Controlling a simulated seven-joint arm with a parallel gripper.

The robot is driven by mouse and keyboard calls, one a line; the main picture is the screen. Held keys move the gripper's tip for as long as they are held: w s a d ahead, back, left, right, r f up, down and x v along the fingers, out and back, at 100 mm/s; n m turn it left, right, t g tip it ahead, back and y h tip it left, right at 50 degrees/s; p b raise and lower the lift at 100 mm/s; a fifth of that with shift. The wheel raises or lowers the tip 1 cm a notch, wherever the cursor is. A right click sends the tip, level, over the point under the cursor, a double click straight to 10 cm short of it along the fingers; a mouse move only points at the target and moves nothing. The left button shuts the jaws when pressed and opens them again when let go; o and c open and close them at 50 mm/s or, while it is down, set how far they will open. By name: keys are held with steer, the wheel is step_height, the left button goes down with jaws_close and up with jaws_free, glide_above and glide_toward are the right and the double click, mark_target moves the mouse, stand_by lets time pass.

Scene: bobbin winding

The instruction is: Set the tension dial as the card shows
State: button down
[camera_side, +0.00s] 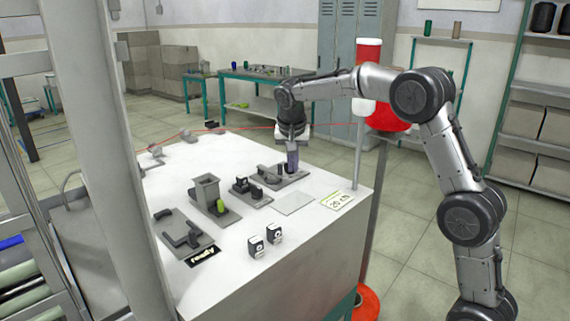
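My gripper (292,160) points down at the far right fixture plate (279,184), around or just above a purple-blue upright piece there. I cannot tell if its fingers grip that piece or are part of it. I cannot make out a tension dial for certain; a plate with small black knobs (256,191) sits left of my gripper, and its marks are too small to read.
Two small black-and-white boxes (265,240) and a black label (203,256) lie in front. A red thread (232,129) crosses behind. The table's front (265,285) is clear.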

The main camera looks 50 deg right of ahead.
steer(key=shift+w+d+r, duration=0.1)
steer(key=shift+w+d, duration=0.2)
steer(key=shift+w+a, duration=0.15)
steer(key=shift+w, duration=0.4)
steer(key=s+v, duration=0.1)
steer(key=v, duration=0.8)
steer(key=shift+s, duration=0.3)
steer(key=c, duration=1.5)
jaws_free()
steer(key=shift+s+a+r, duration=0.15)
steer(key=shift+a+r, duration=0.05)
steer(key=shift+r, duration=0.1)
steer(key=o, duration=0.8)
steer(key=r, duration=0.2)
steer(key=w+r, duration=0.1)
steer(key=shift+a+r, duration=0.15)
steer(key=shift+a, duration=0.1)
steer(key=shift+c, duration=0.2)
steer(key=shift+o, duration=1.1)
steer(key=shift+r, duration=0.1)
steer(key=shift+o, duration=0.4)
steer(key=shift+d+f, duration=0.1)
steer(key=shift+f, duration=0.15)
steer(key=x, duration=1.3)
steer(key=shift+w+d, duration=0.1)
steer(key=shift+w, duration=0.05)
